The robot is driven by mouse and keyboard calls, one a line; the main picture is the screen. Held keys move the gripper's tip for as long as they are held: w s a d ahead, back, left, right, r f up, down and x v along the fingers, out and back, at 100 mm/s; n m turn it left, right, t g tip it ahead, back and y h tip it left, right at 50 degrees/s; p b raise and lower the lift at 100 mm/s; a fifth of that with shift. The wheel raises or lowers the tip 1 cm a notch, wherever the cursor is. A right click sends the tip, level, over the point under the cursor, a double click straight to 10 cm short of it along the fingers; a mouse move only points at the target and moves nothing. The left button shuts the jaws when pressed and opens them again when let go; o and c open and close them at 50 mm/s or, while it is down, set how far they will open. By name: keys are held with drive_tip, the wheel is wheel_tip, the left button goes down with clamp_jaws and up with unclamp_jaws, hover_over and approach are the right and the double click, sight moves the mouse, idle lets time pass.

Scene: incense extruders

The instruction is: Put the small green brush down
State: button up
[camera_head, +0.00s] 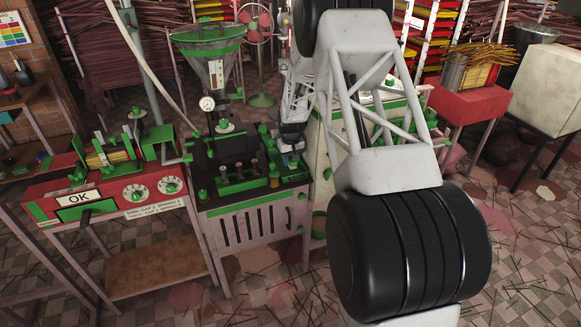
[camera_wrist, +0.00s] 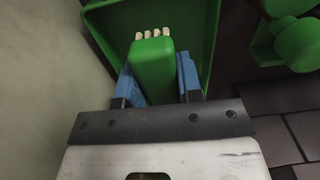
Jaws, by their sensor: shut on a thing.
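In the wrist view, the small green brush (camera_wrist: 152,65) is between the blue-padded fingers of my gripper (camera_wrist: 158,75), which is shut on it. Several pale bristle tufts show at its far end. Beyond and around it is a green tray or box (camera_wrist: 208,30) with raised walls. I cannot tell whether the brush touches the tray floor. In the head view, my gripper (camera_head: 288,158) is at the right side of the middle machine's dark top, and the brush is too small to make out there.
The middle machine (camera_head: 252,225) carries a green rack (camera_head: 240,185), a hopper (camera_head: 207,50) and a gauge. In the wrist view, a green knob (camera_wrist: 298,45) is at right and a pale wall (camera_wrist: 40,90) at left.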

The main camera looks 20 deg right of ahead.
sight(290, 171)
drive_tip(key=shift+f, duration=1.7)
drive_tip(key=shift+f, duration=0.15)
drive_tip(key=o, duration=1)
drive_tip(key=shift+d+r, duration=0.1)
drive_tip(key=shift+r, duration=6.05)
